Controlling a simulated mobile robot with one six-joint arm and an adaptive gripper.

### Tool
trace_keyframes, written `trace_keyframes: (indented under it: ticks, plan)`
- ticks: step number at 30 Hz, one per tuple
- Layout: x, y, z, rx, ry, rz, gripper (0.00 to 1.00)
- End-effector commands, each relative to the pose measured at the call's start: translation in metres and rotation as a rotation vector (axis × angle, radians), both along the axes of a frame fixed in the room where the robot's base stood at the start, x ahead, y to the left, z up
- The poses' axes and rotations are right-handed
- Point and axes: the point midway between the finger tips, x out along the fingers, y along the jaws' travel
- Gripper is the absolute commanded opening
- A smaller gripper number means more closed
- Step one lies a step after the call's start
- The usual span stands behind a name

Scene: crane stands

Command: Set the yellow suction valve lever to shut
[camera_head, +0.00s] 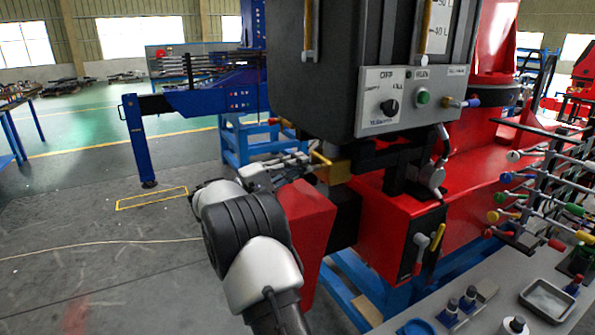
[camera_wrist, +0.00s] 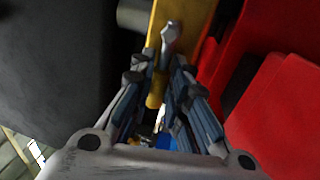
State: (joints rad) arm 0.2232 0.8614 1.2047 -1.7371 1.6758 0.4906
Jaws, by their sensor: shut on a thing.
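The yellow suction valve lever (camera_head: 321,159) sits on a brass valve body (camera_head: 337,173) below the dark tank. In the head view my gripper (camera_head: 306,160) reaches it from the left. In the wrist view my gripper (camera_wrist: 161,70) has its two fingers close together around the yellow lever (camera_wrist: 154,98), shut on it. The valve body (camera_wrist: 187,22) and a grey metal bolt or stem stand just beyond the fingertips. The fingers partly hide the lever, so its exact angle is hard to tell.
The dark tank (camera_head: 350,70) with its switch panel (camera_head: 394,101) overhangs the valve closely. Red machine housing (camera_head: 400,205) lies below and to the right. A grey bench (camera_head: 470,312) with a tray (camera_head: 548,299) and a rack of coloured levers stands at right. Floor at left is open.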

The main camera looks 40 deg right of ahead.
Motion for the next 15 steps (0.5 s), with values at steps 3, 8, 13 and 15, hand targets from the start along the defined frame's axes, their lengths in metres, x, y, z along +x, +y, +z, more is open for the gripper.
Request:
trace_keyframes:
  ticks: [3,8,13,15]
  plan:
    - [0.0000,-0.0002,0.0013,-0.003,-0.012,0.000,0.00]
    - [0.0000,-0.0002,0.0018,-0.005,-0.014,0.001,0.00]
    - [0.0000,-0.0001,0.0020,-0.005,-0.014,0.001,0.00]
    - [-0.0001,-0.0002,0.0021,-0.005,-0.014,0.001,0.20]
